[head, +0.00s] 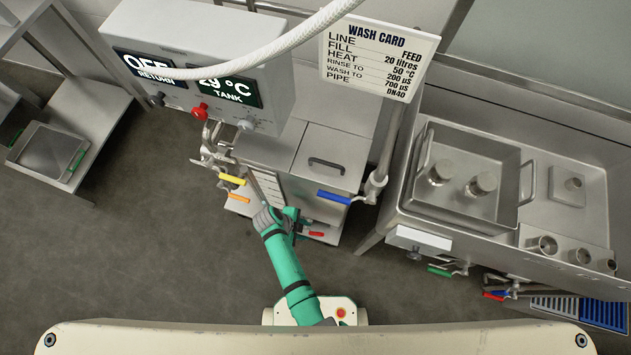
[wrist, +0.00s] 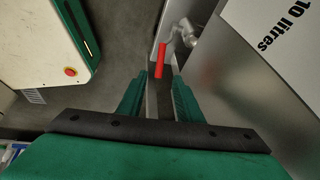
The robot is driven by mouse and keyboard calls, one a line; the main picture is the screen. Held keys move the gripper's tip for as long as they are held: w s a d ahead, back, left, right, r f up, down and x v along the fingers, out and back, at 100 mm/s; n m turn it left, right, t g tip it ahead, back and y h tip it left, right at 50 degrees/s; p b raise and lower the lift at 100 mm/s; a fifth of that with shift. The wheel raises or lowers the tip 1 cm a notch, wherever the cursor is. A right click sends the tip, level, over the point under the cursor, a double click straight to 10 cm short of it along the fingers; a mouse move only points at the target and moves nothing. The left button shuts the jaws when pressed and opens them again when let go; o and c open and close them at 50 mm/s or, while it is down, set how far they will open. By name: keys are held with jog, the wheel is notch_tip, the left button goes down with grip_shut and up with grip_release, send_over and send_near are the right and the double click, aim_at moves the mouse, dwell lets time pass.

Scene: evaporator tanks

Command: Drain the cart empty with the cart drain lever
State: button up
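A red lever (head: 317,234) sits low at the front of the steel cart (head: 325,165). No label on it is readable. In the wrist view the red lever (wrist: 161,60) stands lengthwise just beyond my fingertips, on a small metal valve (wrist: 184,32). My gripper (head: 298,222) reaches in low at the cart's front, just left of the red lever in the head view. In the wrist view my gripper (wrist: 162,80) has its fingers apart with a narrow gap, lined up with the lever. Contact with the lever cannot be told.
Yellow (head: 232,179), orange (head: 238,198) and blue (head: 334,197) levers surround the cart. A control box (head: 195,60) reads OFF and 29 °C. A sink bench (head: 490,220) stands at right, a shelf with a tray (head: 50,152) at left. Floor at left is clear.

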aim_at(316, 234)
jog(key=x, duration=1)
jog(key=shift+d+f, duration=0.15)
jog(key=shift+f, duration=0.15)
grip_shut()
